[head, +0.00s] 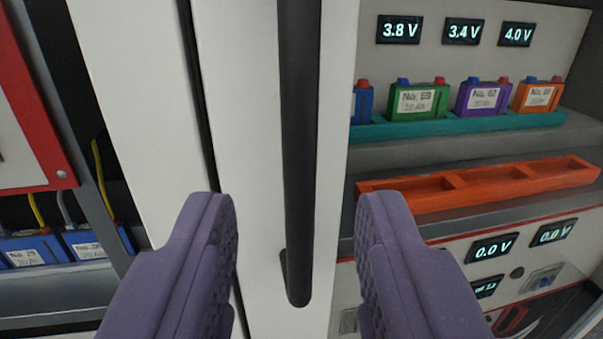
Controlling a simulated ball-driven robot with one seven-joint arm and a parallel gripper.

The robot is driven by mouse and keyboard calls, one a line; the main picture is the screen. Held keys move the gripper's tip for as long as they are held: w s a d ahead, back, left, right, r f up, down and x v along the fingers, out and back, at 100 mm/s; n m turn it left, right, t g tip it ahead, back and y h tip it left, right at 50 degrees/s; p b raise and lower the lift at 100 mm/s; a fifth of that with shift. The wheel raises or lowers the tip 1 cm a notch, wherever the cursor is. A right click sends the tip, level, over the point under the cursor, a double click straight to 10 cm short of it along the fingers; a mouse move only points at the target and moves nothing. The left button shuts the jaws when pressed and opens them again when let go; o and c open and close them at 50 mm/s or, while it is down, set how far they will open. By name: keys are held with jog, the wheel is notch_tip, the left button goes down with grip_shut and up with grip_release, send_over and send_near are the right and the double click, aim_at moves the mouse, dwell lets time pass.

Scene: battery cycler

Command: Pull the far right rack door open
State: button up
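A white rack door edge (245,130) stands upright in the middle of the head view. A long black vertical handle (300,140) is fixed to it, and its lower end bends back to the door. My gripper (296,210) is open, with one purple finger on each side of the lower handle as seen here. A gap shows between the handle and each finger. I cannot tell how deep the handle sits between the fingers. The top of the handle is out of view.
A dark seam separates this door edge from another white panel (135,100) at left. To the right are several batteries in a teal tray (450,126), an empty orange tray (480,187) and voltage displays (463,32). Blue batteries (30,250) sit at lower left.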

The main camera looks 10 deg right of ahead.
aim_at(299, 154)
jog(key=w, duration=0.3)
jog(key=w+d+b, duration=0.1)
jog(key=w, duration=0.2)
jog(key=shift+w+d+f, duration=0.1)
jog(key=shift+w+d, duration=0.05)
jog(key=shift+d, duration=0.05)
jog(key=shift+w+d+b, duration=0.1)
jog(key=shift+w+b, duration=0.2)
jog(key=shift+w, duration=0.25)
grip_shut()
